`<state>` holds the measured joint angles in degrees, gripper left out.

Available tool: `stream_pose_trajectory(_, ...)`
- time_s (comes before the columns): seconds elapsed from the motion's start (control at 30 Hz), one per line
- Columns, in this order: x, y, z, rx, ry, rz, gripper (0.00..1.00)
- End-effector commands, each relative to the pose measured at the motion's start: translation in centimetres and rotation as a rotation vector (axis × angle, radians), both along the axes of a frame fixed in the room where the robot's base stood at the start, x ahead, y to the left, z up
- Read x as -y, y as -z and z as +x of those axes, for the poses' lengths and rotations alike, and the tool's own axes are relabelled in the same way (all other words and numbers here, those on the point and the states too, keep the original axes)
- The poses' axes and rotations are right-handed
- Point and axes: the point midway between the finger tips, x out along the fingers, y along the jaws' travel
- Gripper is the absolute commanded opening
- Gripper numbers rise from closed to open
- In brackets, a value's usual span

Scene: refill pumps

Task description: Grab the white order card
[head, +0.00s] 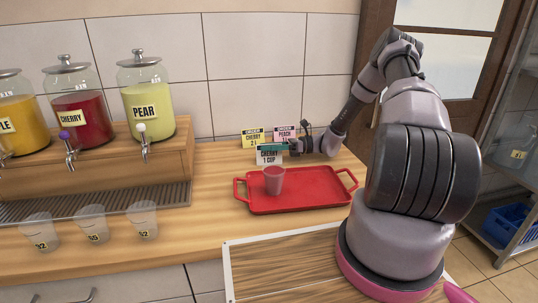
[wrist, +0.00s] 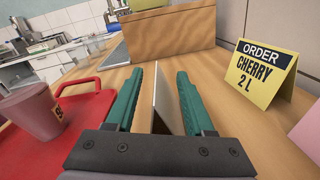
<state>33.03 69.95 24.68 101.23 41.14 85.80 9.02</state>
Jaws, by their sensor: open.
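The white order card (head: 269,159), reading "CHERRY 1 CUP", stands on the wooden counter just behind the red tray. In the wrist view the white card (wrist: 161,105) is seen nearly edge-on, between the two teal fingers of my gripper (wrist: 165,78). The fingers are open, with a gap visible on each side of the card. In the head view my gripper (head: 272,147) reaches in from the right, and a teal finger covers the card's upper part.
A yellow card (wrist: 262,75) and a pink card (head: 284,132) stand close behind. The red tray (head: 315,200) with a reddish cup (head: 274,180) lies in front. The dispenser stand (head: 100,160) with jars is left, with several clear cups before it.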

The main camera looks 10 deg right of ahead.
Motion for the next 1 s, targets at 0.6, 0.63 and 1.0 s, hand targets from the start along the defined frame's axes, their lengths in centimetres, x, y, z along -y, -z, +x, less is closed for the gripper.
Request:
stream_pose_trajectory(0.6, 0.1, 0.0, 0.0, 0.0, 0.0, 0.0, 0.0)
stream_pose_trajectory(0.63, 0.1, 0.0, 0.0, 0.0, 0.0, -0.001, 0.0)
stream_pose_trajectory(1.0, 0.1, -5.5, 0.0, 0.004, -0.001, -0.002, 0.0)
